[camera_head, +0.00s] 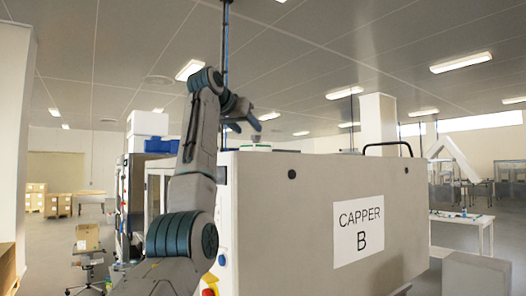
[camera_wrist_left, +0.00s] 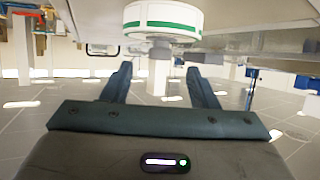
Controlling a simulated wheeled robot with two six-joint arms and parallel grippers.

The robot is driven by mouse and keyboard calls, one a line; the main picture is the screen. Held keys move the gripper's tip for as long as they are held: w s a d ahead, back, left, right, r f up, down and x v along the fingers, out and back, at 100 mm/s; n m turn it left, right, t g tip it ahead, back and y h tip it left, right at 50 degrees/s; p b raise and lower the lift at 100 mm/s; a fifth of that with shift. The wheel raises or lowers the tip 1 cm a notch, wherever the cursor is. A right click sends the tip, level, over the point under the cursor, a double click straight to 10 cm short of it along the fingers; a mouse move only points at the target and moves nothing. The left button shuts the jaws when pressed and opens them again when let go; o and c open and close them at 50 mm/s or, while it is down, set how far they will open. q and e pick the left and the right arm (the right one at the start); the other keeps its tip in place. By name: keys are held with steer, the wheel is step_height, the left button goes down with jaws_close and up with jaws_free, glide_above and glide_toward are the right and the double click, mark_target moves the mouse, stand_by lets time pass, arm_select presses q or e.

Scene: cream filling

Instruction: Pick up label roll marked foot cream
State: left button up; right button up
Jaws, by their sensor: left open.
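A white label roll (camera_head: 257,147) sits on top of the grey machine marked CAPPER B (camera_head: 290,225). The left wrist view, which looks upside down, shows a white roll with a green band (camera_wrist_left: 163,22) at the top middle. I cannot read any foot cream marking on it. My left gripper (camera_head: 243,122) is above and slightly left of the roll in the head view. In the left wrist view its two fingers (camera_wrist_left: 159,75) are spread, with nothing between them and the roll beyond their tips. My right gripper is not in view.
The machine top has a black handle (camera_head: 388,144) to the right of the roll. A white table (camera_head: 462,217) stands at the right. Stacked boxes (camera_head: 58,204) and a chair with a box (camera_head: 88,237) are at the left. Air above the machine looks free.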

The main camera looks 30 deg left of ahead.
mark_target(256, 136)
arm_select(q)
steer(key=shift+a+p, duration=0.4)
steer(key=shift+p, duration=0.2)
steer(key=shift+w+d, duration=0.1)
steer(key=shift+w, duration=0.2)
steer(key=p+x, duration=0.1)
steer(key=x, duration=0.1)
steer(key=p+x, duration=0.2)
steer(key=x, duration=0.1)
steer(key=shift+w+d+p, duration=0.35)
steer(key=shift+p, duration=0.05)
steer(key=shift+w+a+f, duration=0.1)
steer(key=shift+w+f, duration=0.05)
steer(key=shift+w, duration=0.05)
steer(key=shift+a+f, duration=0.1)
steer(key=shift+s, duration=0.15)
steer(key=shift+c, duration=0.8)
steer(key=c, duration=1)
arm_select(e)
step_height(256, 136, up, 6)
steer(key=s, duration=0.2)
